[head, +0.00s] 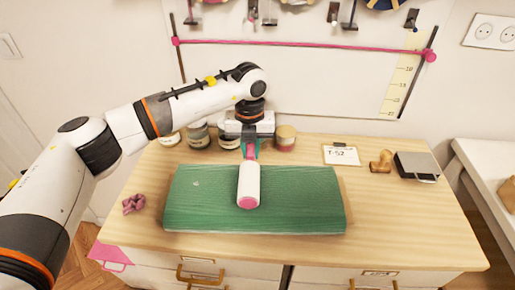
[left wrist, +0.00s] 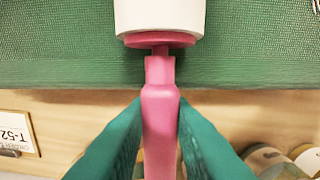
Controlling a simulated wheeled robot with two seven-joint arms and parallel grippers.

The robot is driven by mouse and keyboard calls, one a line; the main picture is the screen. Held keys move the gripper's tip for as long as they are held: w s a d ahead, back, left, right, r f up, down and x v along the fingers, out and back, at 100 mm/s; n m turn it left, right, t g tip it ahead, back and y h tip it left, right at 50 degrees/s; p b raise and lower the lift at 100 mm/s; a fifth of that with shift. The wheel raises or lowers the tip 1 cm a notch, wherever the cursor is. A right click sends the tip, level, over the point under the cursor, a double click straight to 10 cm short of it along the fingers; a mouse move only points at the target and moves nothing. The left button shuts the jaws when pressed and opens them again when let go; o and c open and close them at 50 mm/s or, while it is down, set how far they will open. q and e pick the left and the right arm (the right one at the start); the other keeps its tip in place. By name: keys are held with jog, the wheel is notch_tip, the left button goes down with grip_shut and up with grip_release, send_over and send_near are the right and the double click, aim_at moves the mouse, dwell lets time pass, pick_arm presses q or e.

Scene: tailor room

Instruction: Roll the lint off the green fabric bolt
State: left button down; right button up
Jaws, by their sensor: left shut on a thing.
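The green fabric bolt (head: 305,200) lies flat on the wooden table, long side left to right. My left gripper (head: 250,150) is at the bolt's far edge, shut on the pink handle (left wrist: 160,130) of a lint roller. The roller's white cylinder (head: 249,182) with a pink end cap is over the middle of the bolt; I cannot tell whether it touches the cloth. The cylinder (left wrist: 159,17) also shows in the left wrist view. A small pale speck (head: 196,184) is on the bolt's left part. The cloth under the roller is hidden. My right gripper is out of view.
Several jars (head: 285,138) stand behind the bolt. A T-52 card (head: 341,155), a small brown object (head: 381,162) and a dark box (head: 416,166) are at the back right. A pink scrunchie (head: 133,204) lies left. The table's front right is clear.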

pick_arm(q)
jog(key=shift+a+f, duration=0.1)
jog(key=shift+a, duration=0.1)
jog(key=shift+s+a, duration=0.15)
jog(key=shift+a, duration=1.25)
jog(key=shift+s+a+r, duration=0.1)
jog(key=shift+a+r, duration=0.1)
jog(key=shift+a, duration=1.3)
jog(key=shift+s+a+f+b, duration=0.15)
jog(key=shift+a+b, duration=0.25)
jog(key=shift+a, duration=1.05)
jog(key=shift+a, duration=0.7)
jog(key=shift+s+a, duration=0.1)
jog(key=shift+a, duration=0.7)
